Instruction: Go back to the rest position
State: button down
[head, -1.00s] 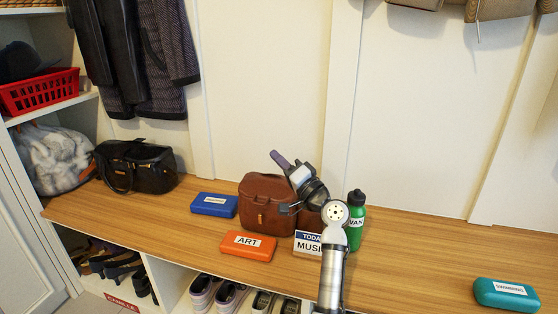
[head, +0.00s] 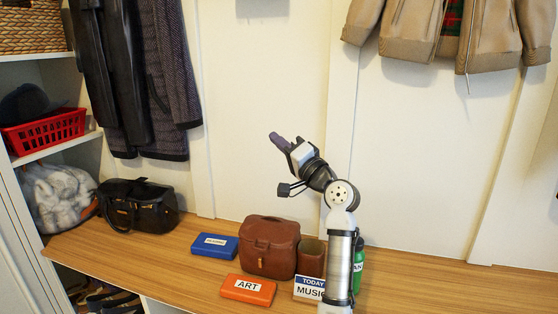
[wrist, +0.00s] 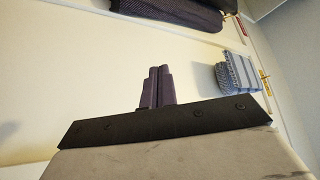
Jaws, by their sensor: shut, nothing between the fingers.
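My gripper (head: 274,137) is raised above the bench in the head view, in front of the white wall panel, pointing up and to the left. In the wrist view its two dark fingers (wrist: 157,86) are together with nothing between them. It is clear of everything on the bench. Below it are a brown leather bag (head: 268,247), a brown open cup (head: 311,258) and a sign reading TODAY MUSIC (head: 309,286). My arm partly hides the sign and a green bottle (head: 358,268).
A blue case (head: 214,245) and an orange ART case (head: 247,290) lie on the wooden bench (head: 420,283). A black bag (head: 137,205) stands at left. Dark coats (head: 130,80) hang upper left, tan jackets (head: 410,35) upper right. The wall around my gripper is free.

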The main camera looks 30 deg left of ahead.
jog(key=shift+r, duration=1)
